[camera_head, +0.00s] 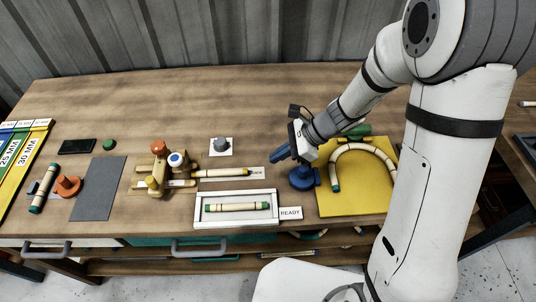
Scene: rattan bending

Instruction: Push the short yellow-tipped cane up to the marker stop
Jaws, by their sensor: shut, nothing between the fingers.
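A short pale cane (222,172) with yellow-orange ends lies left to right on the bench, its right end beside a small white label (257,172). Its left end is close to the brass-coloured fixture (155,180) with orange and blue-white knobs. A second yellowish piece (180,184) lies at the fixture just below. I cannot tell for certain which part is the marker stop. My gripper (281,153), with blue fingers, is shut and empty, right of the cane's right end and apart from it, above and left of a blue round knob (302,179).
A white tray (200,221) holding a green-tipped cane stands in front, beside a READY label (290,213). A bent cane (364,148) lies on a yellow board (345,203) at right. The back of the bench is clear.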

